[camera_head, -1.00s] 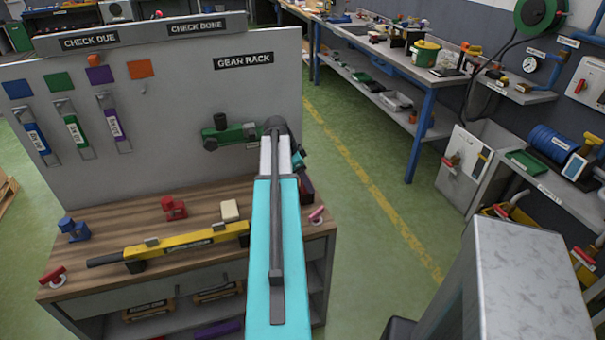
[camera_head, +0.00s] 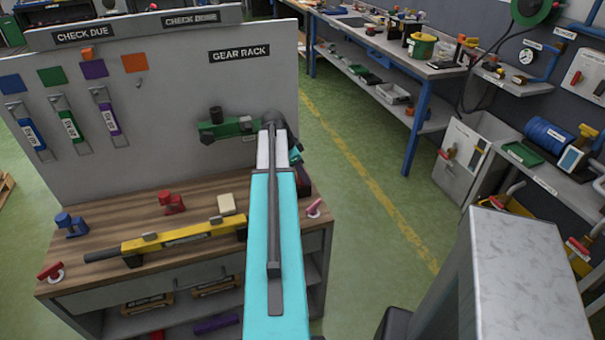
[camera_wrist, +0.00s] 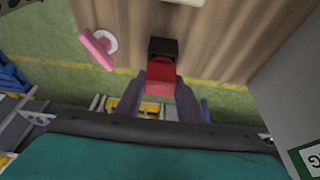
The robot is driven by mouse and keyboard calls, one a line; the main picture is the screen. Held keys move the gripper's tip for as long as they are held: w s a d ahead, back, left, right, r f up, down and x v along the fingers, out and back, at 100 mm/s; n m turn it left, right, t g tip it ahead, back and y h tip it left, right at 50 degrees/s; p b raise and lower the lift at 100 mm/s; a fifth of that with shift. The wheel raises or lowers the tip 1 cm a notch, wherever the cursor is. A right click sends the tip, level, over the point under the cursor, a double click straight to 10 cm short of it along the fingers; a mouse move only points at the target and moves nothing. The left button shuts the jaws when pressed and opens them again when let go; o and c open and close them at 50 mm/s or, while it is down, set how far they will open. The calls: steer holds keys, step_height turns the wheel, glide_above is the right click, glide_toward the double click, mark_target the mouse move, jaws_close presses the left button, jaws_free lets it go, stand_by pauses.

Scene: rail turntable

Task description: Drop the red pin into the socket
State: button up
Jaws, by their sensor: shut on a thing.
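My gripper (camera_wrist: 160,92) shows in the wrist view, its two fingers shut on a red piece with a black end (camera_wrist: 162,74). The held piece is at the bench's right end; I cannot tell whether it touches the top. In the head view my arm hides the gripper, and a dark red bit (camera_head: 303,181) shows beside it. A pinkish-red pin (camera_head: 313,205) with a white ring is on the bench's front right corner; in the wrist view this pin (camera_wrist: 97,50) is tilted, left of the gripper. Another red pin (camera_head: 49,270) with a white ring is at the front left corner. No empty socket is clearly visible.
The wooden bench (camera_head: 130,200) bears a yellow bar tool (camera_head: 184,235), a blue clamp (camera_head: 70,224), a red clamp (camera_head: 171,203) and a cream block (camera_head: 227,204). A grey board (camera_head: 170,110) stands behind it. Green floor (camera_head: 365,230) is free to the right.

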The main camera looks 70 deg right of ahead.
steer(key=shift+r+p, duration=0.35)
steer(key=shift+r, duration=0.45)
stand_by(0.8)
steer(key=shift+r+p, duration=1.25)
steer(key=shift+r, duration=1.45)
steer(key=shift+r, duration=0.35)
steer(key=shift+r+p, duration=1.3)
steer(key=shift+r, duration=1.05)
steer(key=w+a+r+n+t+h+b, duration=0.15)
steer(key=w+a+n, duration=0.55)
steer(key=w+a, duration=0.75)
steer(key=w+a+r+n+t+b, duration=0.1)
steer(key=w+a+r+n+t, duration=0.35)
steer(key=w+a, duration=1)
steer(key=w+a+n+y+b, duration=0.1)
steer(key=w+a+n, duration=0.3)
steer(key=a, duration=0.8)
steer(key=w+a+n+t+y+b, duration=0.1)
steer(key=w+a+n+y, duration=0.1)
steer(key=a+n, duration=0.5)
steer(key=w+a+n+t+y+b, duration=0.1)
steer(key=w+a+n, duration=0.4)
steer(key=a, duration=1.4)
steer(key=shift+w+r+n, duration=0.2)
steer(key=shift+w+n, duration=0.15)
